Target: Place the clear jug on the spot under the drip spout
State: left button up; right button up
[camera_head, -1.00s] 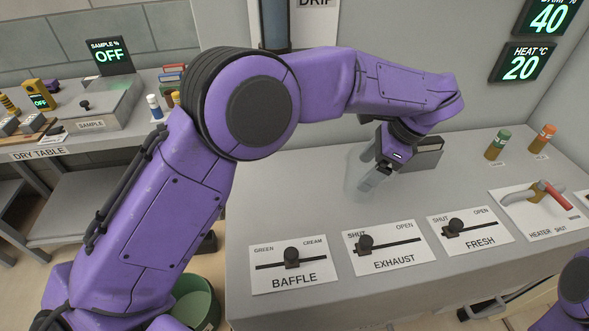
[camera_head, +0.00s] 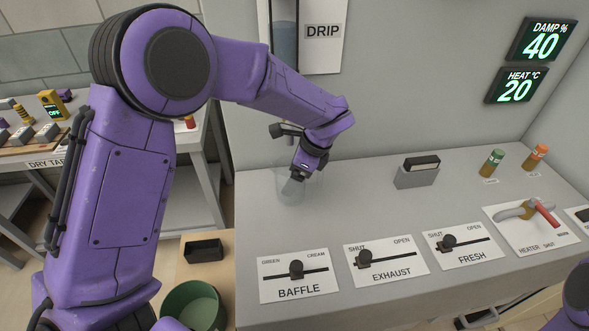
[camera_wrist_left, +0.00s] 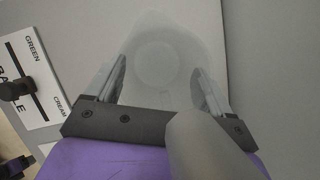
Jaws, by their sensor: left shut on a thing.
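The clear jug (camera_head: 287,192) is see-through and faint, at the back left of the grey counter in the head view. My left gripper (camera_head: 296,178) is shut on it. In the left wrist view the jug (camera_wrist_left: 158,62) sits between the two fingers (camera_wrist_left: 158,90), its round outline showing. A dark drip spout (camera_head: 283,130) sticks out from the wall below a blue-filled tube, just above and behind the jug. I cannot tell whether the jug touches the counter. The spot under the spout is not clearly seen. My right gripper is out of view.
A DRIP sign (camera_head: 322,32) hangs above. The BAFFLE (camera_head: 294,277), EXHAUST (camera_head: 388,260) and FRESH (camera_head: 462,247) sliders line the counter front. A grey block with a dark top (camera_head: 416,173) stands right of the jug. The counter between them is clear.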

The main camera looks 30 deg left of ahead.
pick_arm(q)
jog(key=shift+f, duration=0.1)
jog(key=shift+w+d, duration=0.1)
jog(key=shift+d, duration=0.05)
jog(key=shift+f+b, duration=0.15)
jog(key=shift+b, duration=0.15)
jog(key=o, duration=1)
jog(key=shift+c, duration=0.2)
jog(key=shift+r, duration=0.35)
jog(key=b+v, duration=0.1)
jog(key=v, duration=0.6)
